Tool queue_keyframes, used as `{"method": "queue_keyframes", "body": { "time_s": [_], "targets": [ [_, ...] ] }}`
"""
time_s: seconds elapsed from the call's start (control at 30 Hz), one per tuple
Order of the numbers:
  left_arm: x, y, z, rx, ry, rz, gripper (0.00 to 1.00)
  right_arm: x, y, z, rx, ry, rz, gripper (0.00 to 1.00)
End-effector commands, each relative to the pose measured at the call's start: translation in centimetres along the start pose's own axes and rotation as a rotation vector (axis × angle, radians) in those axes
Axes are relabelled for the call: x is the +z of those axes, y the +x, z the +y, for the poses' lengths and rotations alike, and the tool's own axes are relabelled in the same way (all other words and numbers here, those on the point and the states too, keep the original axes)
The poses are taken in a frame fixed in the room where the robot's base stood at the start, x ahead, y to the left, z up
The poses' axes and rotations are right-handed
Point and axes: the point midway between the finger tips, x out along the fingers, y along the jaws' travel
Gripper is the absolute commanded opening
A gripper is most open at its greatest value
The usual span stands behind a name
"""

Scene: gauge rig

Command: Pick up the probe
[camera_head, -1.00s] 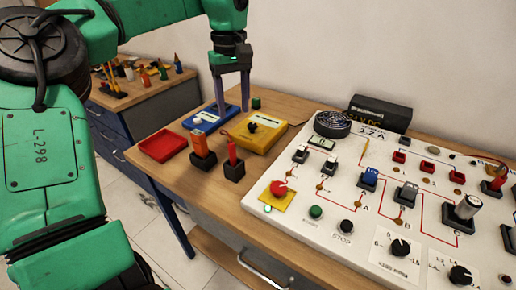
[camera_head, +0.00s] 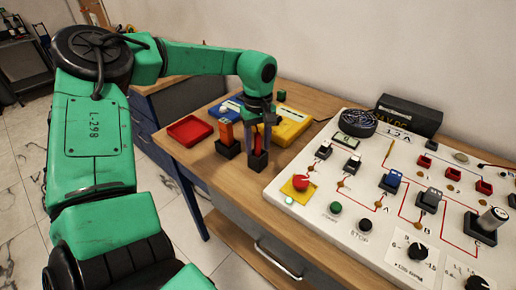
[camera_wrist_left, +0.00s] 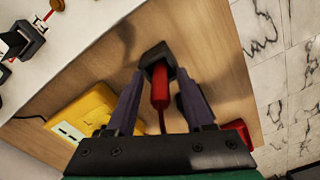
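The red probe (camera_wrist_left: 160,88) stands in a small black holder (camera_head: 257,161) on the wooden bench. My left gripper (camera_head: 259,143) points down over this holder. In the left wrist view, its two fingers (camera_wrist_left: 160,80) are spread on either side of the probe, with gaps showing between them and the probe. In the head view the fingers mostly hide the probe. My right gripper is in neither view.
An orange tool (camera_head: 226,132) in a black holder stands close left of my left gripper. A red tray (camera_head: 189,131), a blue meter and a yellow meter (camera_head: 294,122) are nearby. The white panel (camera_head: 318,222) with switches and knobs fills the right.

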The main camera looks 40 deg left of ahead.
Motion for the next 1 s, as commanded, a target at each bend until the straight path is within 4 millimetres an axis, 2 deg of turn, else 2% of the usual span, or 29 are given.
{"method": "queue_keyframes", "body": {
  "time_s": [0.03, 0.1, 0.13, 0.43, 0.57, 0.67, 0.77, 0.87, 1.0],
  "targets": [
    [0.0, 0.0, 0.0, 0.000, 0.000, 0.000, 0.29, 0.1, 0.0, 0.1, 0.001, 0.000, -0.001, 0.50],
    [0.0, 0.0, 0.0, 0.000, 0.000, 0.000, 0.02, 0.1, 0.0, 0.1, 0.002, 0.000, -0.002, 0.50],
    [0.0, 0.0, 0.0, 0.000, 0.000, 0.000, 0.00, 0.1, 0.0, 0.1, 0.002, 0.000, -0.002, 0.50],
    [0.0, -0.1, 0.0, 0.001, 0.000, 0.001, 0.00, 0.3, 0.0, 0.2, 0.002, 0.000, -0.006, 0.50],
    [-0.1, -0.9, 0.1, 0.003, 0.000, 0.002, 0.00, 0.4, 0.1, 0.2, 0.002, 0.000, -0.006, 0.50],
    [0.0, -2.4, 0.1, 0.005, 0.000, 0.003, 0.00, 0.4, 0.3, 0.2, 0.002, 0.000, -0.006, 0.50],
    [-0.1, -4.7, 0.1, 0.006, 0.000, 0.004, 0.00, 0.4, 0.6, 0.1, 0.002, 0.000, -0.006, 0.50],
    [-0.1, -7.7, 0.1, 0.005, -0.001, 0.005, 0.00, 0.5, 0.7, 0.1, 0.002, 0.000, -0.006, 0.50],
    [-0.1, -13.0, 0.1, 0.005, -0.002, 0.006, 0.00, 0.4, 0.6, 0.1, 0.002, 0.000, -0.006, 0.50]
  ]
}}
